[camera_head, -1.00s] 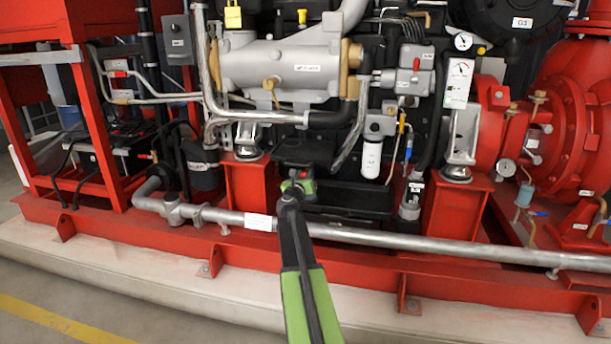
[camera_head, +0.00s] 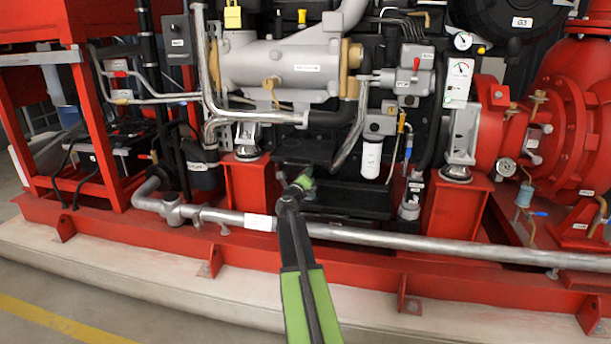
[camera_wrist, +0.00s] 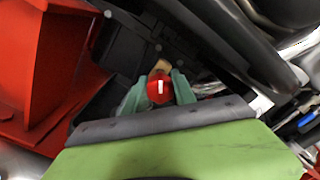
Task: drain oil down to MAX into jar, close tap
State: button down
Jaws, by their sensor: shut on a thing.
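My gripper (camera_head: 305,184) reaches low in front of the black engine block, left of the hose and jar. In the wrist view my gripper (camera_wrist: 158,90) has its teal fingers on both sides of a red round knob (camera_wrist: 159,90) with a white mark, and is shut on it. A brass part (camera_wrist: 161,66) shows just behind the knob. In the head view the knob is too small to make out. A small pale jar (camera_head: 409,210) stands on the right under a clear hose with a blue part. The oil level and the MAX mark cannot be read.
A grey pipe (camera_head: 360,236) runs along the front of the red base frame. Red pedestals stand left (camera_head: 250,188) and right (camera_head: 455,215) of my gripper. A white filter (camera_head: 371,159) hangs above right. A blue handle (camera_wrist: 306,120) shows at the wrist view's right edge.

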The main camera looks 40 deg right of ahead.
jog(key=n, duration=0.5)
jog(key=shift+w+a+f+n, duration=0.1)
jog(key=shift+w+a+n, duration=0.1)
jog(key=shift+a+n, duration=0.1)
jog(key=n, duration=0.5)
jog(key=shift+n, duration=0.4)
jog(key=c, duration=1.1)
grip_release()
jog(key=shift+o, duration=0.3)
jog(key=shift+d, duration=0.15)
jog(key=shift+s, duration=0.1)
jog(key=v, duration=1.7)
jog(key=shift+a, duration=0.2)
